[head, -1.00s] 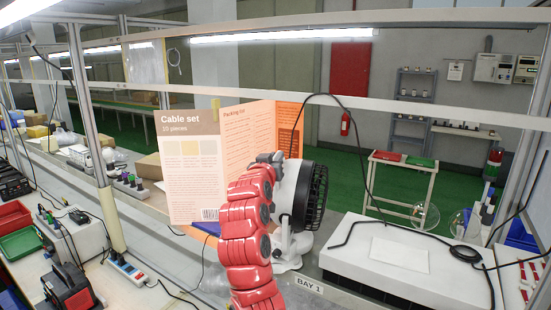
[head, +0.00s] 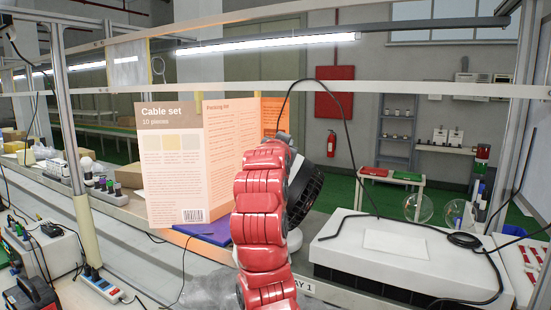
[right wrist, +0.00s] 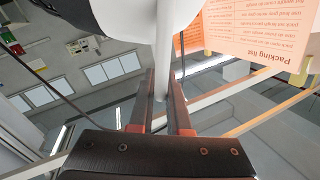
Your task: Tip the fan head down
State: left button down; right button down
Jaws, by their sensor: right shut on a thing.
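The fan's black grille head (head: 307,192) shows in the head view behind my red right arm, tilted with its face turned down to the right. Its white base (head: 294,240) is mostly hidden by the arm. In the right wrist view the white fan housing (right wrist: 150,14) fills the top, with a white rod (right wrist: 164,48) running from it between the fingers. My right gripper (right wrist: 163,88) is shut on this rod. In the head view its fingers are hidden behind the arm and fan. My left gripper is not in view.
A folded cable set card (head: 175,165) stands just left of the arm, by a blue folder (head: 205,232). A white box (head: 410,250) with a black cable lies to the right. A power strip (head: 102,287) is at lower left.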

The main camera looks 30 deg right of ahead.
jog(key=shift+s+d+f+m+b, duration=0.2)
jog(key=shift+s+d+m+b, duration=0.2)
jog(key=shift+d+m+b, duration=0.15)
jog(key=c, duration=0.9)
grip_release()
jog(key=shift+s, duration=0.1)
jog(key=shift+s+a, duration=0.1)
jog(key=shift+a, duration=0.1)
jog(key=shift+b+v, duration=2.35)
jog(key=shift+v, duration=6.15)
